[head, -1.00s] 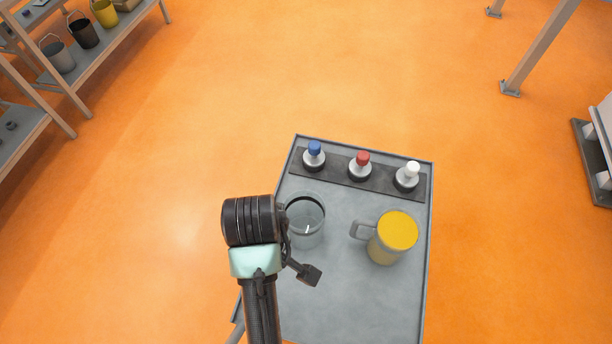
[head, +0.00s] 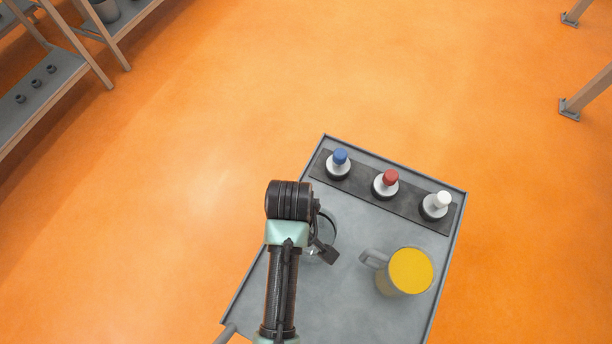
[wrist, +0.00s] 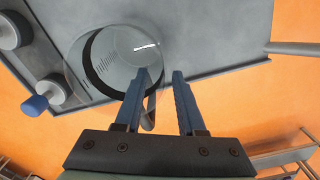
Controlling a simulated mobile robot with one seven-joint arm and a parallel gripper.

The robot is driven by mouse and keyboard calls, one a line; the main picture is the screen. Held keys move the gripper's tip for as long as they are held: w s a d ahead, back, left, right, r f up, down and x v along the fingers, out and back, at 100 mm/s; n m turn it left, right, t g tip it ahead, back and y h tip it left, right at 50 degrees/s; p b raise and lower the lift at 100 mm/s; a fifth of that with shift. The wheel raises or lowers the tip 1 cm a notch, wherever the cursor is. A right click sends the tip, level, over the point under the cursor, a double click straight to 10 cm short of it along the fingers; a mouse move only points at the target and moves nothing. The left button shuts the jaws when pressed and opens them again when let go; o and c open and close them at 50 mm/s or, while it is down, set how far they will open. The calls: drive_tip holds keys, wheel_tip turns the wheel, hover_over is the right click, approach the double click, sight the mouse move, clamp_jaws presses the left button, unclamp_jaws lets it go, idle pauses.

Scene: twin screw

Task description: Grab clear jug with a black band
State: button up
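The clear jug with a black band (wrist: 112,62) stands on the grey cart top, large in the wrist view. In the head view the jug (head: 331,222) is mostly hidden behind my wrist. My gripper (wrist: 163,78) is open, its two blue fingers apart. In the wrist view the left finger overlaps the jug's near edge. A grey strip, which looks like the jug's handle (wrist: 150,117), shows between the fingers, closer to the left one. I cannot tell whether a finger touches it. In the head view my gripper's fingertips are hidden.
A yellow-filled mug (head: 410,271) stands right of the jug on the cart (head: 355,315). A dark strip along the cart's far edge holds bottles with blue (head: 340,156), red (head: 391,177) and white (head: 443,198) caps. A shelf (head: 45,95) stands at the far left.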

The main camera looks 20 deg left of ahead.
drive_tip(key=shift+s+f+p, duration=0.1)
drive_tip(key=shift+f+p, duration=0.25)
drive_tip(key=shift+f, duration=2.3)
clamp_jaws()
